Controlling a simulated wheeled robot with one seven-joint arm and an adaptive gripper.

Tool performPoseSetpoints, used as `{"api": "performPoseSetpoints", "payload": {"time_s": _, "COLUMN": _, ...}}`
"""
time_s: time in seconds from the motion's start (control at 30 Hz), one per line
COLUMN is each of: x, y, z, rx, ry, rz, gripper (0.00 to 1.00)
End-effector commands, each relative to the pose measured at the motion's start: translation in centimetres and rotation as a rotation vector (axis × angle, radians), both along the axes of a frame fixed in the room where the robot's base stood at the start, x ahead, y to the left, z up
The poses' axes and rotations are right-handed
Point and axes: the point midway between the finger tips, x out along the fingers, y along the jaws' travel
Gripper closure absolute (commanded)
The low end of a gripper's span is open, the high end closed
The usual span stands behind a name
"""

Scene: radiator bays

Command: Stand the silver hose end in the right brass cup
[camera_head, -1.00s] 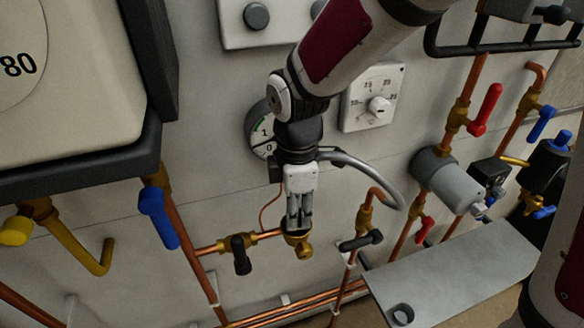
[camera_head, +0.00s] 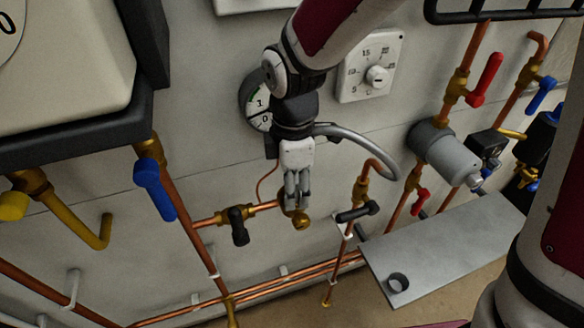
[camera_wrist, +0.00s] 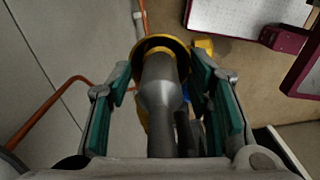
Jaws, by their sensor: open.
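The silver hose end (camera_wrist: 160,95) is a grey stepped cylinder between my fingers in the wrist view. Its far tip is inside the yellow rim of a brass cup (camera_wrist: 178,44); how deep it sits is hidden. My gripper (camera_head: 297,200) points down at this cup (camera_head: 300,219) on the short copper branch in the head view. In the wrist view, my gripper (camera_wrist: 165,90) is open, with a green-padded finger on each side of the hose end and gaps showing. The grey hose (camera_head: 350,140) arches off to the right behind my gripper.
A black-handled valve (camera_head: 239,225) is just left of the cup, and another (camera_head: 357,212) is to its right. A gauge (camera_head: 257,102) and the wall lie behind my gripper. A grey shelf (camera_head: 450,245) with a dark ring (camera_head: 398,283) is at lower right.

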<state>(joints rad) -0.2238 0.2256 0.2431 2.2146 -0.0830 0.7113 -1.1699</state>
Motion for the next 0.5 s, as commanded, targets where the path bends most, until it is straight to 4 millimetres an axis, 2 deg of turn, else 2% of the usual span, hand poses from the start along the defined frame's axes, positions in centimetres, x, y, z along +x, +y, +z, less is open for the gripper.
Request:
{"api": "performPoseSetpoints", "payload": {"time_s": 0.17, "x": 0.1, "y": 0.0, "z": 1.4, "rx": 0.001, "ry": -0.004, "rz": -0.001, "gripper": 0.54}}
{"api": "performPoseSetpoints", "payload": {"time_s": 0.5, "x": 0.2, "y": 0.0, "z": 8.2, "rx": 0.002, "ry": -0.007, "rz": -0.001, "gripper": 0.54}}
